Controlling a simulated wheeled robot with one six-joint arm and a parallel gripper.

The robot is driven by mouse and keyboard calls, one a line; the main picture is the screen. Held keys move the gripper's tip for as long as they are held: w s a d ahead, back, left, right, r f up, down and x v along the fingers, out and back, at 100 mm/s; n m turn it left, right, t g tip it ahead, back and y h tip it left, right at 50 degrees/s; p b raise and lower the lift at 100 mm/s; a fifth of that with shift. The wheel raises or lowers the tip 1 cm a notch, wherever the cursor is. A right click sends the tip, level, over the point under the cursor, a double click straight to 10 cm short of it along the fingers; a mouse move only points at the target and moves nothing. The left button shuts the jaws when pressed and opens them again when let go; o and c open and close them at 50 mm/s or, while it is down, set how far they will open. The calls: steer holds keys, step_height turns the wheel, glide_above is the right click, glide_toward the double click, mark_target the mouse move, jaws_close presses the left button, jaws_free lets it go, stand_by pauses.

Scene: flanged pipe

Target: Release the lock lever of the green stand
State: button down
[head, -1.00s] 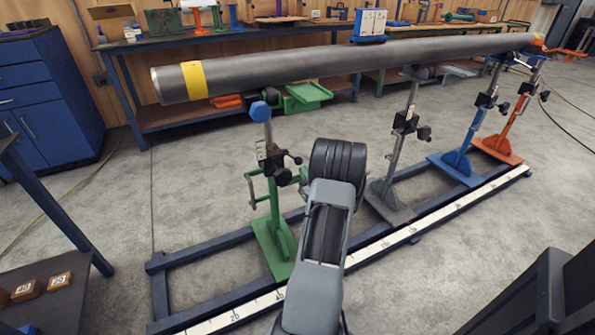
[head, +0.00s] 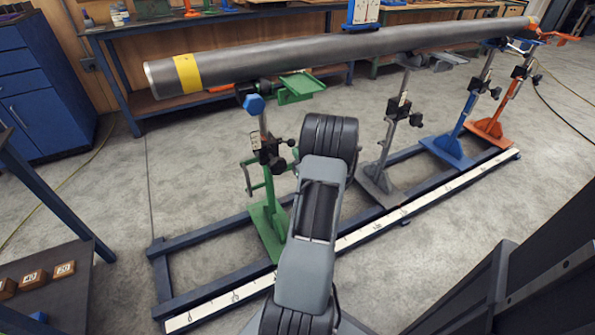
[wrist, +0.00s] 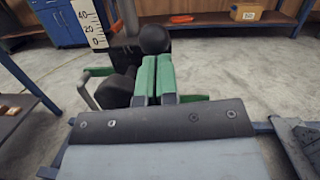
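The green stand (head: 267,222) stands on the blue rail frame under the near end of the grey pipe (head: 330,62). It has a blue hex head, a dark clamp block with black knobs (head: 278,165) and a green crank handle on its left. I cannot tell which knob belongs to the lock lever in the head view. In the wrist view, a black ball knob (wrist: 154,39) shows just beyond my gripper (wrist: 157,60). Its two green-tipped fingers are close together with only a thin gap, nothing visible between them. Whether they touch the knob is unclear. The head view hides my gripper.
Grey, blue (head: 452,145) and orange (head: 492,128) stands line the rail to the right. A white scale (head: 365,235) runs along its front. A dark table (head: 50,300) with numbered blocks is at left. A workbench (head: 190,98) stands behind; open floor lies between.

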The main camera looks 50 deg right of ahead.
steer(key=shift+w+r, duration=0.15)
steer(key=shift+r, duration=0.15)
steer(key=s+a+f, duration=0.2)
steer(key=s+f, duration=0.1)
steer(key=s, duration=0.2)
steer(key=s+a+f+b, duration=0.1)
steer(key=s+a+f, duration=0.1)
steer(key=s, duration=0.4)
steer(key=shift+s+a+f, duration=0.15)
steer(key=shift+s+f, duration=0.15)
steer(key=shift+f, duration=0.15)
